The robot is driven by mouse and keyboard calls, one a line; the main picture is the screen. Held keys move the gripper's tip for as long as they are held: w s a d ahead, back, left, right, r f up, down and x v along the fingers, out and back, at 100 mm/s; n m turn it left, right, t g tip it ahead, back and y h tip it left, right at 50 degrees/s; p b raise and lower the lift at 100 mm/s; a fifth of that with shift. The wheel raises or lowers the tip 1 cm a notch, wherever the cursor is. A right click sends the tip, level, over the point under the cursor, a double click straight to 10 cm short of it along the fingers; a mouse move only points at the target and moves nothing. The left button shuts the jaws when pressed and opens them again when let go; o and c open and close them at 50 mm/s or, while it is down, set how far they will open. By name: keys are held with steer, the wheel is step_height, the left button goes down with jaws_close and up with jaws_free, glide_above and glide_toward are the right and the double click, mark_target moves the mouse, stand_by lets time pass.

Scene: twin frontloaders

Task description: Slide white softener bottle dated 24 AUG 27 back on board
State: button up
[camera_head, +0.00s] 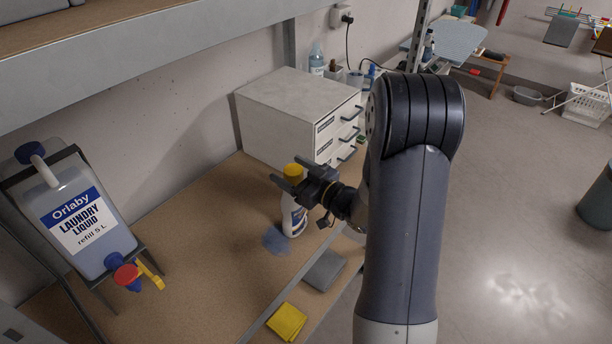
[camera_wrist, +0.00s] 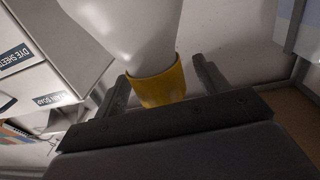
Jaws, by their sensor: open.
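A white softener bottle (camera_head: 293,215) with a yellow cap stands upright on the brown board (camera_head: 190,240), in front of the drawer unit. My gripper (camera_head: 283,176) is at the height of its cap, with the jaws apart. In the wrist view the white bottle (camera_wrist: 128,32) and its yellow cap (camera_wrist: 160,84) show between the two fingers of my gripper (camera_wrist: 160,82). I cannot tell whether the fingers touch it. The bottle's date is not readable in either view. A blue patch (camera_head: 276,240) lies on the board at the bottle's left.
A white drawer unit (camera_head: 285,112) stands behind the bottle. A laundry liquid refill container (camera_head: 82,222) in a tilted rack is at the left. A yellow cloth (camera_head: 287,322) and a grey pad (camera_head: 324,270) lie near the front edge. The board's middle left is clear.

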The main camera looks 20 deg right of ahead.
steer(key=shift+w+a, duration=0.35)
steer(key=shift+w, duration=0.25)
steer(key=shift+c, duration=0.3)
jaws_close()
steer(key=shift+a, duration=0.1)
steer(key=shift+b+x, duration=0.5)
steer(key=shift+x, duration=1.9)
steer(key=shift+a, duration=0.1)
steer(key=shift+b+x, duration=0.55)
steer(key=shift+x, duration=1.85)
steer(key=shift+w+a, duration=0.1)
steer(key=shift+a, duration=0.05)
